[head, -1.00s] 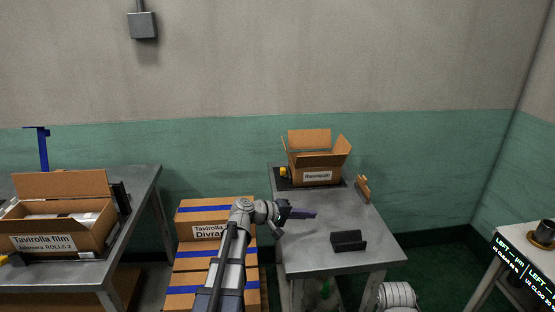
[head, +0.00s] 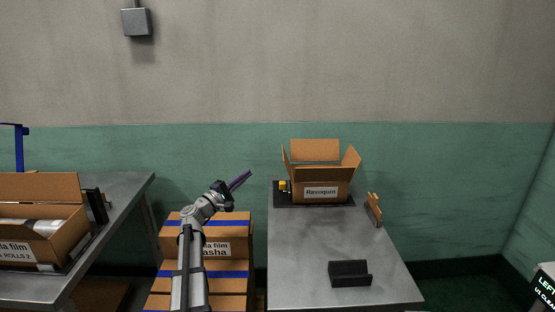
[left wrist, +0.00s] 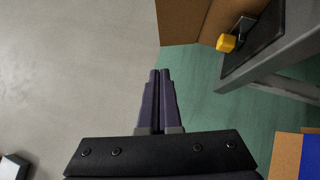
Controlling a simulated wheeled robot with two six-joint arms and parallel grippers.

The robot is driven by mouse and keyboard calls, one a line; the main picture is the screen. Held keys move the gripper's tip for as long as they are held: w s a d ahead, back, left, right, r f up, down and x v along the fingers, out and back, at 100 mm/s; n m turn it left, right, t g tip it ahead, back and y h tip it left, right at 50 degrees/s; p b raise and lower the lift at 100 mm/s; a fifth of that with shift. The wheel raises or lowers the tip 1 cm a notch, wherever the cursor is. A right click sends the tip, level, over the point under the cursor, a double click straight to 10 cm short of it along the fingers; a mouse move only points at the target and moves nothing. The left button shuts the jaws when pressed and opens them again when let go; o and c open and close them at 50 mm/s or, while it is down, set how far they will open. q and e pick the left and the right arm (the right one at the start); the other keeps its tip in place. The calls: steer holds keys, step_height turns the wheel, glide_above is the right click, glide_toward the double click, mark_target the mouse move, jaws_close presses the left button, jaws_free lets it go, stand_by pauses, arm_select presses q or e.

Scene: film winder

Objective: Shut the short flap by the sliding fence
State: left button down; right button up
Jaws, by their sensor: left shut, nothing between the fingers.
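An open cardboard box labelled Revoquin (head: 322,192) stands on a black base plate (head: 345,204) at the back of the right-hand table. Its back flap (head: 316,150) stands up; a short left flap (head: 286,156) and a short right flap (head: 351,163) stand tilted outward. A yellow block (head: 283,186) is beside the box's left side; it also shows in the left wrist view (left wrist: 227,42). I cannot make out which part is the sliding fence. My left gripper (head: 244,178) is shut and empty, left of that table and apart from the box, pointing up and right. My right gripper is out of view.
A black holder (head: 350,273) and a brown upright item (head: 374,209) stand on the right-hand table (head: 305,245), whose middle is clear. Stacked cartons (head: 228,268) are below my left arm. Another open box (head: 45,232) stands on the left table (head: 121,208).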

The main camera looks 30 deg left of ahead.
arm_select(q)
steer(key=d+p+x, duration=0.3)
steer(key=x, duration=0.9)
steer(key=shift+r+p, duration=0.4)
steer(key=shift+r, duration=0.1)
